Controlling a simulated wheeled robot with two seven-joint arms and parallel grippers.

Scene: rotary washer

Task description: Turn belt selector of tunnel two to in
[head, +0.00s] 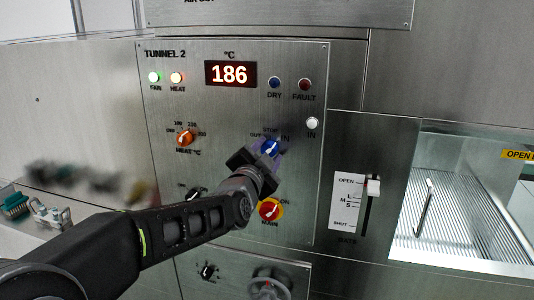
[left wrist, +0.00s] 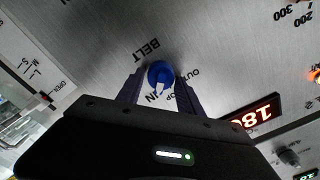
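The blue belt selector knob (head: 270,147) is on the Tunnel 2 panel, with OUT at its left, STOP above and IN at its right. My left gripper (head: 262,158) is at the knob and partly covers it. In the left wrist view, the fingers flank the blue knob (left wrist: 160,72) closely on both sides and appear to touch it. A white mark on the knob points down, between the STOP and IN labels and nearer to IN; part of STOP is hidden. My right gripper is not in view.
The red and yellow main switch (head: 270,210) lies just below my left gripper. The orange heat knob (head: 185,137) is to the left and the white IN lamp (head: 312,123) to the upper right. The gate lever (head: 373,187) is farther right.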

